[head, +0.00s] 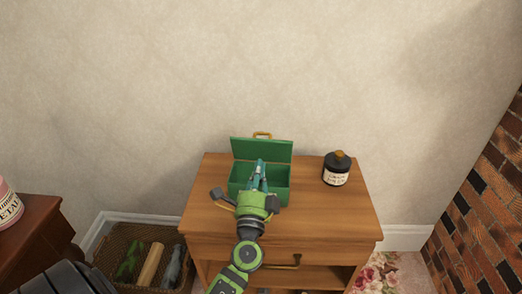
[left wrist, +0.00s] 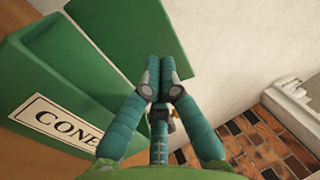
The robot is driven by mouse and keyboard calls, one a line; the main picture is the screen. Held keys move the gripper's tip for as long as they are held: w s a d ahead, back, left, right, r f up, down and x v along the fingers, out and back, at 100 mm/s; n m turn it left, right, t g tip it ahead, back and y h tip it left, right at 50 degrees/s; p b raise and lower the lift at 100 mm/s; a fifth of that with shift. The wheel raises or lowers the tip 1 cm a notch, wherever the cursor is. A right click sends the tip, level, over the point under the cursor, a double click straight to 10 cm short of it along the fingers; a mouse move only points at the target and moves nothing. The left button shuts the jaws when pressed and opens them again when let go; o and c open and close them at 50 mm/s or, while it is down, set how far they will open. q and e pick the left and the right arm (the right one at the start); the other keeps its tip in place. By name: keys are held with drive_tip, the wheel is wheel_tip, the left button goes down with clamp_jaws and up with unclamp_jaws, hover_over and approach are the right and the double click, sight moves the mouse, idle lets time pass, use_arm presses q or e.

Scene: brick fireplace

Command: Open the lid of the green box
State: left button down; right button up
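The green box (head: 272,177) stands on the wooden side table in the head view. Its green lid (head: 275,150) is raised and leans up at the back, with a brass handle (head: 262,134) on its upper edge. In the left wrist view the box (left wrist: 60,75) fills the left, with a "CONE..." label, and the lid (left wrist: 125,35) is at the top. My left gripper (head: 259,163) reaches over the box front towards the lid. Its fingertips (left wrist: 156,70) are together with nothing visible between them. I cannot tell whether they touch the lid. My right gripper is not in view.
A dark bottle (head: 336,171) stands on the side table (head: 220,180) to the right of the box. A basket (head: 115,250) with bottles sits on the floor at the left. A brick fireplace (head: 490,210) is at the right, and a wall (head: 150,90) is behind.

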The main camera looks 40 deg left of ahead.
sight(262, 144)
use_arm(q)
drive_tip(key=shift+p+x, duration=0.35)
drive_tip(key=shift+x, duration=2)
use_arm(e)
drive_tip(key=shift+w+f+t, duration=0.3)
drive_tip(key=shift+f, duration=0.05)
use_arm(q)
drive_tip(key=shift+r, duration=0.1)
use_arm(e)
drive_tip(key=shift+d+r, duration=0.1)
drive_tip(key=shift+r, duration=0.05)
